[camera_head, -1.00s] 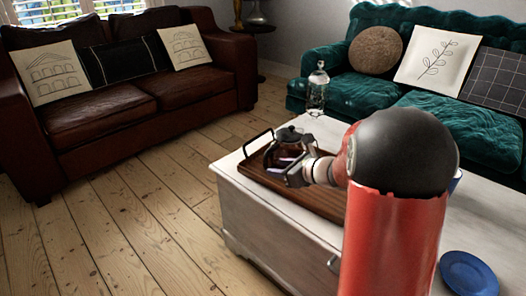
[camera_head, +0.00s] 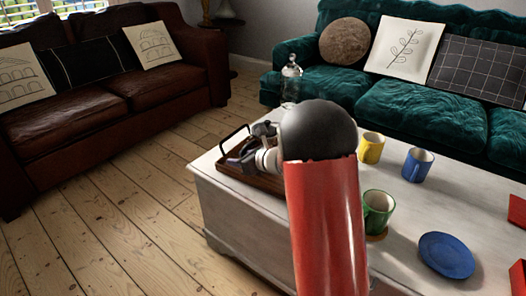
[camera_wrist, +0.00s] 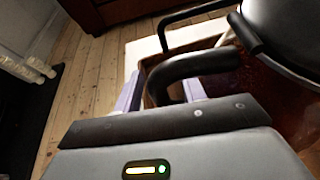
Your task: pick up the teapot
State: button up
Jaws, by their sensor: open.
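The teapot stands on the wooden tray (camera_head: 262,180) on the white table. In the head view only its dark lid (camera_head: 262,129) shows, and my arm and gripper hide most of the rest. In the wrist view its dark brown body (camera_wrist: 228,82) and black lid fill the upper right. Its thick black curved handle (camera_wrist: 192,65) reaches toward my gripper (camera_wrist: 160,88). My gripper is open, with pale lilac fingers on both sides of the handle's near end. I cannot tell whether they touch it. The gripper also shows at the tray in the head view (camera_head: 243,157).
The tray's black end handle (camera_head: 232,138) rises close to my gripper. A yellow mug (camera_head: 371,148), a blue mug (camera_head: 417,165), a green mug (camera_head: 378,213) and a blue plate (camera_head: 446,255) stand on the table (camera_head: 230,210). A glass bottle (camera_head: 291,80) is behind.

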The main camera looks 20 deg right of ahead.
jog(key=shift+c, duration=0.3)
grip_shut()
dwell(0.3)
dwell(0.7)
jog(key=shift+r, duration=0.1)
